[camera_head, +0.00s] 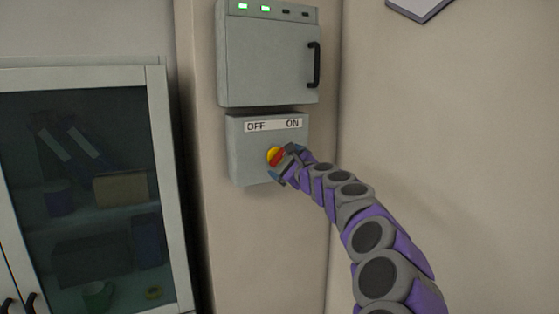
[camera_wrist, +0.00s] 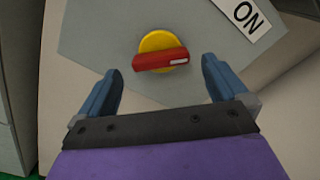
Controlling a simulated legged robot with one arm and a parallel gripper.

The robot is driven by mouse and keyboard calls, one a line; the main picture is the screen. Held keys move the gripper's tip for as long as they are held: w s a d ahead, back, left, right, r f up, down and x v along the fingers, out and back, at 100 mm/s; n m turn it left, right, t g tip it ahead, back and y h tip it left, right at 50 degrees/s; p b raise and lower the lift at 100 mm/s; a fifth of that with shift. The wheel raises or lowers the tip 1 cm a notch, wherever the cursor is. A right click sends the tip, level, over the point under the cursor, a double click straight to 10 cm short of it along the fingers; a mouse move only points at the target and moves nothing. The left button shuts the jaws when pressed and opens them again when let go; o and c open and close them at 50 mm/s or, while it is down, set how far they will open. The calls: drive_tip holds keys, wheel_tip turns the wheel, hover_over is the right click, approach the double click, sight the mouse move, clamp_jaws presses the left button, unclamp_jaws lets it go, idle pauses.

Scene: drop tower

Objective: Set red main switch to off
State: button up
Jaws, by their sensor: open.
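The red main switch (camera_wrist: 160,60) is a red bar handle on a round yellow base (camera_wrist: 158,42). It sits on a grey switch box (camera_head: 250,160) with OFF at the left and ON at the right of its label (camera_head: 272,125). In the wrist view the handle's white-marked end points right, on the side where ON shows. My gripper (camera_wrist: 160,82) is open, with its blue fingers apart on either side below the handle and not closed on it. In the head view the red switch (camera_head: 277,158) is partly hidden by my gripper (camera_head: 283,164).
A grey cabinet (camera_head: 265,60) with a black handle and green lights is mounted just above the switch box. A glass-fronted cupboard (camera_head: 160,190) stands at the left. The beige wall at the right is clear around my arm.

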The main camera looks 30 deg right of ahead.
sight(281, 159)
drive_tip(key=shift+w, duration=2)
drive_tip(key=shift+c, duration=0.2)
drive_tip(key=shift+d, duration=0.1)
drive_tip(key=c, duration=0.9)
